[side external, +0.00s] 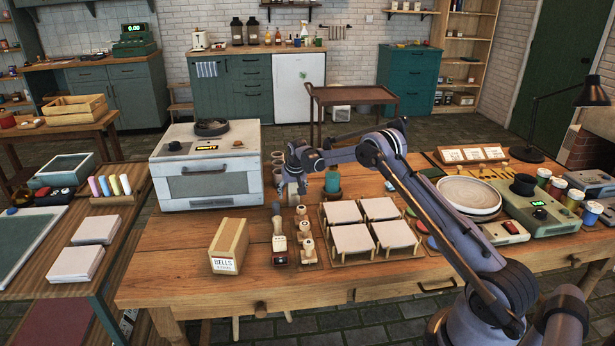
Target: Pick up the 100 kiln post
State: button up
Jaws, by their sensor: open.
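My gripper (291,186) is open and points down over the back middle of the wooden worktable, to the right of the white kiln box. Small pale upright pieces (277,171) stand close beside it on the left, partly covered by it. A row of small cream pieces with wooden parts (304,228) stands on a strip in front of it, with a taller similar piece (279,241) to its left. No "100" marking is readable, so I cannot tell which piece is the 100 kiln post. Nothing shows held in the gripper.
The white kiln box (207,188) stands left of the gripper. A teal pot (332,187) is close on its right. Pale square tiles (352,240) and a tan "BELLS" box (229,245) sit in front. A round plate (469,195) lies right. The table's front edge is mostly clear.

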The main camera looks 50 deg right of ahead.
jog(key=shift+f, duration=0.2)
grip_shut()
jog(key=shift+r, duration=0.1)
